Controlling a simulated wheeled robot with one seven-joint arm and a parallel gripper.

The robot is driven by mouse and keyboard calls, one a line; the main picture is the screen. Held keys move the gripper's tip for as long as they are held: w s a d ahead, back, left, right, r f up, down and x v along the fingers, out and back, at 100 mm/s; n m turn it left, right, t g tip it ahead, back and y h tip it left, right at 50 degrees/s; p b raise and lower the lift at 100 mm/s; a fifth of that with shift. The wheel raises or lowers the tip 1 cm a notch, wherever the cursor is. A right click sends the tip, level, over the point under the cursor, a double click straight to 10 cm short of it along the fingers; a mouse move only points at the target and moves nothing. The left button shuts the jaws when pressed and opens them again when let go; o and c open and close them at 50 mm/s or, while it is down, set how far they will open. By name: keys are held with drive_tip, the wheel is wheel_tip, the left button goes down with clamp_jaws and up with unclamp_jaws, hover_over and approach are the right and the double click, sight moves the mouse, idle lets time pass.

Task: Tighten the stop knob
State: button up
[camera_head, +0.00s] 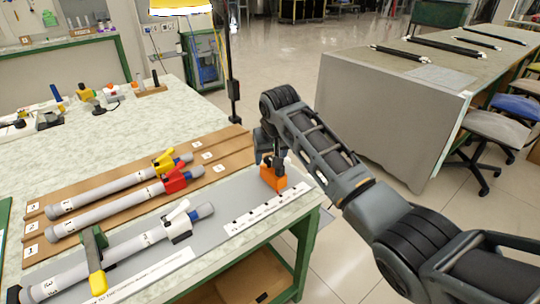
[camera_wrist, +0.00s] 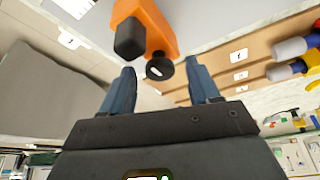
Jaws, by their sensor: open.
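An orange stop block (camera_head: 285,178) sits at the right end of the grey strip on the workbench. In the wrist view the orange block (camera_wrist: 158,22) is at the top, with a dark block-like part (camera_wrist: 130,38) at its left. The round black stop knob (camera_wrist: 160,68) has a small white mark and faces the camera. My gripper (camera_wrist: 161,67) is open, with one blue-grey finger on each side of the knob. Gaps show between the knob and both fingers; the depth between them is unclear. In the head view my wrist hides part of the block's surroundings.
Grey rods with yellow (camera_head: 164,161), red (camera_head: 176,180) and white (camera_head: 178,213) clamps lie on the bench left of the block. A green lever with a yellow end (camera_head: 96,282) stands at the front left. A second table (camera_head: 400,105) with black rods stands at right.

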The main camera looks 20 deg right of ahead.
drive_tip(key=c, duration=1)
drive_tip(key=shift+c, duration=0.2)
